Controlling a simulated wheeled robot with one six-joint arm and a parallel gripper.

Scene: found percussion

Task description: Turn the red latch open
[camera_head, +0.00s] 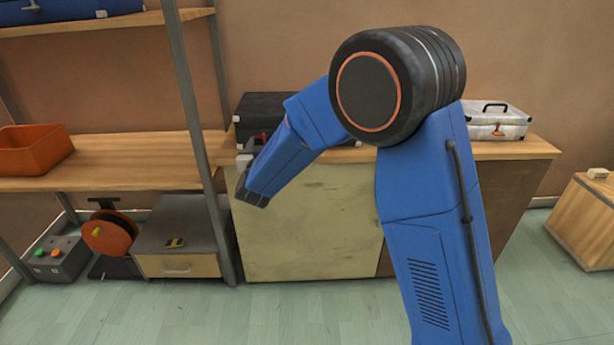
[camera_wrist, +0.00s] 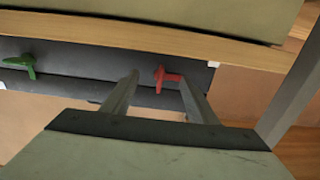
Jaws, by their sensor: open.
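In the wrist view, the red latch (camera_wrist: 161,80) is on the dark front of the black case (camera_wrist: 85,65). A short arm of the latch points right in that picture. My gripper (camera_wrist: 158,79) is open, its two fingers on either side of the latch in the picture. I see no clear contact; the depth gap is hard to tell. A green latch (camera_wrist: 20,65) is further left on the same front. In the head view, the black case (camera_head: 262,104) stands on the counter, partly behind my blue arm; my gripper's fingers are not clear there.
The wooden counter (camera_head: 510,149) also holds a white case (camera_head: 497,122) to the right. A metal shelf post (camera_head: 190,90) stands close left of my arm. An orange bin (camera_head: 35,152) sits on the shelf. The floor in front is clear.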

